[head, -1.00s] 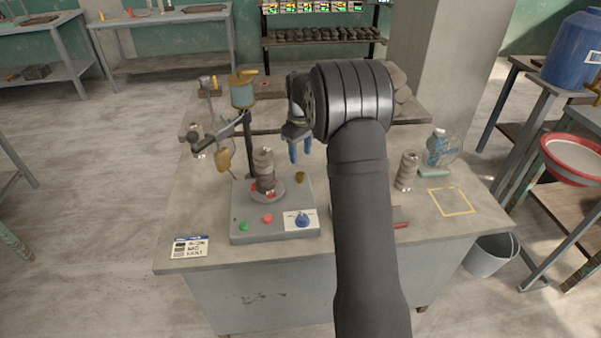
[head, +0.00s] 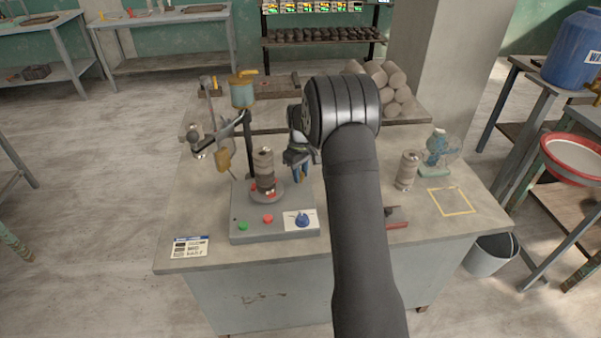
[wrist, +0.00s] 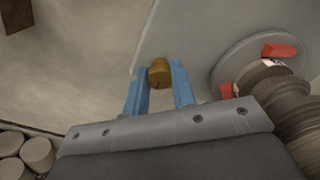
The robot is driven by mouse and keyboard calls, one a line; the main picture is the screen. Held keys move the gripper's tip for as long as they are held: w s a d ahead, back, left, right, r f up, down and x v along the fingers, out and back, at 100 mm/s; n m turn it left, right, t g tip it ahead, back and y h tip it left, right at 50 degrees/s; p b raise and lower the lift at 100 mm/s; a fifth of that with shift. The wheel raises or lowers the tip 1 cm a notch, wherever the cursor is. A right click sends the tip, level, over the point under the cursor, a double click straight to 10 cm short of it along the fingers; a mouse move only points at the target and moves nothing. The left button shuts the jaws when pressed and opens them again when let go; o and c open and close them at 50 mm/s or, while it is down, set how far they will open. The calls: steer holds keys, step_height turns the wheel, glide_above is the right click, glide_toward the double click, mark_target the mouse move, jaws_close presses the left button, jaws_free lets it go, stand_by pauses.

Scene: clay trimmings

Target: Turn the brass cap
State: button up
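The brass cap (wrist: 159,73) shows in the wrist view as a small rounded brown-gold piece on the grey machine base (head: 252,226). In the head view the cap is hidden behind my gripper (head: 299,178), which points down over the machine's back right corner. In the wrist view the blue fingers of my gripper (wrist: 160,68) stand apart, one on each side of the cap. A thin gap seems to show on the right side; I cannot tell whether either finger touches the cap.
A stack of clay pieces (head: 263,165) stands on the machine's round plate, close to my gripper. A blue knob (head: 302,220), red button (head: 267,218) and green button (head: 243,226) sit in front.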

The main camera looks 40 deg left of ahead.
steer(key=c, duration=0.3)
steer(key=shift+c, duration=0.2)
steer(key=shift+m, duration=0.3)
steer(key=m, duration=0.9)
steer(key=shift+m, duration=2.1)
steer(key=o, duration=1)
